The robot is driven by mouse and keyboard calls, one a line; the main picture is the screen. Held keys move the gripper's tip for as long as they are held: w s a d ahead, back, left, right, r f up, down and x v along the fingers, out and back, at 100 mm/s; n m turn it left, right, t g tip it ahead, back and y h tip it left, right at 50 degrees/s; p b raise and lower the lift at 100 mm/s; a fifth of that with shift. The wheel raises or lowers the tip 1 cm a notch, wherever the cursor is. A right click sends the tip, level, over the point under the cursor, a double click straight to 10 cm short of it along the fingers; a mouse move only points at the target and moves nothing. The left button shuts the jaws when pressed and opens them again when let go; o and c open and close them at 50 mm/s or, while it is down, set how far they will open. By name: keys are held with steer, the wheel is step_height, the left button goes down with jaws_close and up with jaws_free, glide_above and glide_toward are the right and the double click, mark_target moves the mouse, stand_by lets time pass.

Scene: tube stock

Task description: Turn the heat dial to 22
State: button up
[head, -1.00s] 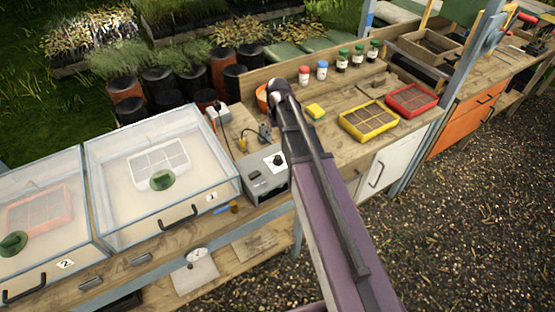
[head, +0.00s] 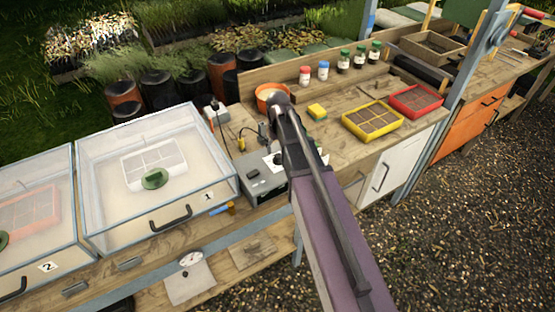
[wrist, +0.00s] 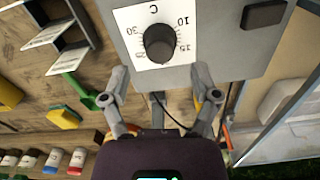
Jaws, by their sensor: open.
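The heat dial (wrist: 159,43) is a round black knob on a white scale plate (wrist: 129,20) marked C, with numbers including 10, 15 and 30. I cannot read its setting for sure. The plate is on a grey control box (wrist: 205,48), which also has a black rectangular part. In the head view the box (head: 263,190) stands on the bench, its dial side partly covered by my arm. My gripper (wrist: 158,82) is open and empty, its two fingertips apart on either side below the knob in the wrist view, not around it. The head view hides the gripper.
A clear-lidded case marked 1 (head: 103,205) stands left of the box. An orange pot (head: 262,103), yellow sponge (head: 317,112), yellow tray (head: 347,123) and red tray (head: 440,98) are on the bench. A dark cable (wrist: 172,115) runs near the fingers.

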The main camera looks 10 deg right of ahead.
mark_target(278, 156)
steer(key=shift+f+b, duration=1.55)
steer(key=shift+f, duration=0.3)
jaws_close()
